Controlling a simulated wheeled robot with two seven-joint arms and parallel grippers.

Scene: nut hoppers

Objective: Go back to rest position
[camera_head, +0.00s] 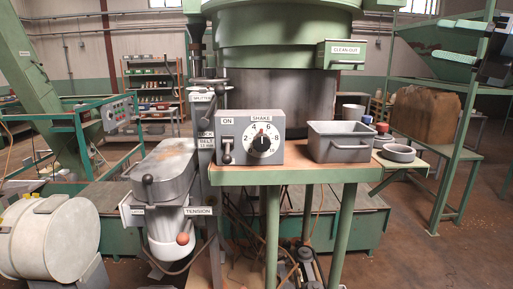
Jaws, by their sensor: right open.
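My right gripper (486,36) is a dark shape at the upper right edge, raised and open, in front of the green hopper. Nothing shows between its fingers, and it touches nothing that I can see. My left gripper is not in view. A grey control box (249,138) labelled SHAKE, with a black dial and an ON lever, stands on the green-legged table (290,174). A grey metal bin (340,142) with a front handle stands right of the box.
A large green machine (275,25) with a CLEAN OUT door stands behind the table. A grey TENSION unit (165,190) with levers is to its left. A cream drum (50,237) is at lower left. Small round pots (398,153) sit right of the bin. Floor is clear at lower right.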

